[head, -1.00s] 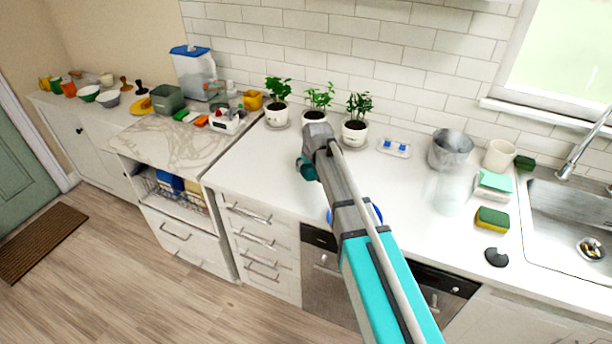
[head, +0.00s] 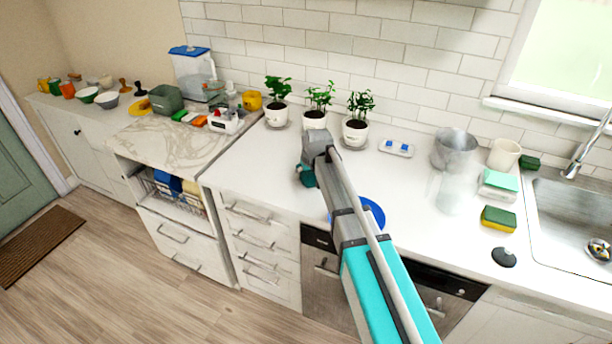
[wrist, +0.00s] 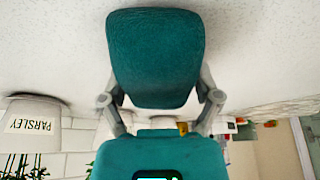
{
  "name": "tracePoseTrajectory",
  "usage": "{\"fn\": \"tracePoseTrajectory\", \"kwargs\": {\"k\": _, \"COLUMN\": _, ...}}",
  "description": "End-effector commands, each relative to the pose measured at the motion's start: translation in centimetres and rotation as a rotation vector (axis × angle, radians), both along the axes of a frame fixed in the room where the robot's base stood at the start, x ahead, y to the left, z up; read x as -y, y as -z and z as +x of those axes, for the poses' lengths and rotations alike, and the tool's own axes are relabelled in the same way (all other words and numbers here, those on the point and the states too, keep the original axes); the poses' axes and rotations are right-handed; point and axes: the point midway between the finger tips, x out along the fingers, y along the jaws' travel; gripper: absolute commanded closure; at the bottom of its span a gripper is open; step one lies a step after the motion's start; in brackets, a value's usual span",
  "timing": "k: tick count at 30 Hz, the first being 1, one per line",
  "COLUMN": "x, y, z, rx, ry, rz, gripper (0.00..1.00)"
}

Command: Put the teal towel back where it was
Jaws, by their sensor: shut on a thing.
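My gripper (head: 309,168) is shut on the teal towel (head: 306,177), above the white counter (head: 270,165) in front of the potted plants. In the wrist view the towel (wrist: 155,55) is a dark teal, rounded, folded bundle between the two fingers of my gripper (wrist: 160,98). It hides much of what lies beyond. A wire basket (head: 165,192) under the marble top holds folded blue (head: 168,184) and yellow (head: 192,188) things.
Several potted plants (head: 317,118) stand along the wall; a pot marked PARSLEY (wrist: 32,122) shows upside down in the wrist view. A blue plate (head: 373,212) lies beside my arm. Sponges (head: 498,218) and a metal pot (head: 455,150) are near the sink. The marble top's (head: 170,145) front is clear.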

Motion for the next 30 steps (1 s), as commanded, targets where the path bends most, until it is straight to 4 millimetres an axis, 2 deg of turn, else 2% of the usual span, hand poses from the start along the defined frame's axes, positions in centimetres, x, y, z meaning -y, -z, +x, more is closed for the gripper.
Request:
{"fn": "tracePoseTrajectory", "kwargs": {"k": 11, "x": 0.03, "y": 0.37, "z": 0.01, "rx": 0.000, "ry": 0.000, "rz": 0.000, "gripper": 0.63}}
{"fn": "tracePoseTrajectory", "kwargs": {"k": 12, "x": 0.04, "y": 0.26, "z": 0.01, "rx": 0.000, "ry": 0.000, "rz": 0.000, "gripper": 0.13}}
{"fn": "tracePoseTrajectory", "kwargs": {"k": 14, "x": 0.03, "y": 0.23, "z": 0.01, "rx": 0.000, "ry": 0.000, "rz": 0.000, "gripper": 0.02}}
{"fn": "tracePoseTrajectory", "kwargs": {"k": 30, "x": 0.04, "y": 0.05, "z": 0.01, "rx": 0.000, "ry": 0.000, "rz": 0.000, "gripper": 0.00}}
